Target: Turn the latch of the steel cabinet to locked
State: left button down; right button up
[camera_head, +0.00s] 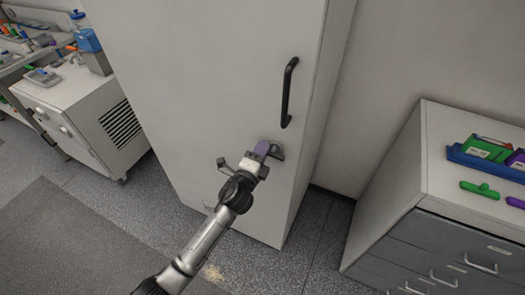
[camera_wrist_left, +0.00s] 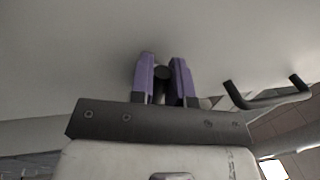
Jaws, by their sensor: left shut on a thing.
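The tall pale steel cabinet (camera_head: 215,75) stands in the middle of the head view with its door shut. Its dark latch (camera_head: 278,152) sits on the door, below the handle, near the right edge. My left gripper (camera_head: 263,148), with purple fingers, is at the latch and shut on it. In the left wrist view the two purple fingers (camera_wrist_left: 163,80) stand on either side of the dark latch (camera_wrist_left: 163,72). The fingers hide part of the latch, so its exact turn is hard to tell. My right gripper is not in view.
A black bar handle (camera_head: 287,92) is on the door above the latch; it also shows in the wrist view (camera_wrist_left: 268,101). A drawer unit (camera_head: 440,170) with a blue tray (camera_head: 480,160) stands at right. A white vented unit (camera_head: 90,110) stands at left. Floor in front is clear.

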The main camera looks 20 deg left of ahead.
pick_arm(q)
jog(key=shift+f+n, duration=0.2)
jog(key=shift+n, duration=0.5)
jog(key=c, duration=1.1)
grip_release()
jog(key=shift+s, duration=0.3)
jog(key=s+f, duration=0.2)
jog(key=s, duration=1.1)
jog(key=shift+a+f, duration=0.2)
jog(key=shift+f, duration=0.15)
